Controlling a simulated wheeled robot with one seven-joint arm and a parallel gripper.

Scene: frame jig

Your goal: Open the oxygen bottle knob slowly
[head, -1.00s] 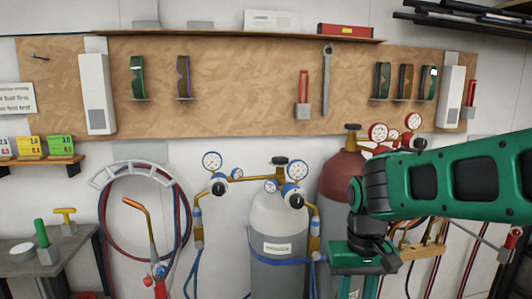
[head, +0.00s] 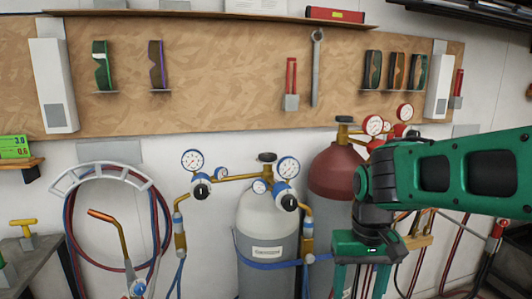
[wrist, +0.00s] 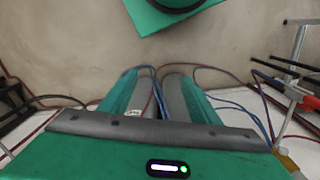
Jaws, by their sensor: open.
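The grey bottle with a white top (head: 267,222), fitted with blue hoses, stands upright against the wall in the head view. Its black knob (head: 267,157) sits on top of the valve, between two round gauges, and looks unobstructed. My gripper (head: 362,285) points down to the right of this bottle and lower than the knob, in front of the red-topped bottle (head: 338,172). It is empty. The wrist view shows both green fingers with grey pads apart (wrist: 158,78), with floor and hoses beyond; the knob is not seen there.
A brass manifold with gauges (head: 193,160) spreads to both sides of the knob. A torch (head: 107,218) and a hose rack (head: 100,178) are at left. A wooden tool board (head: 220,80) hangs above. Hoses trail on the floor (wrist: 60,99).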

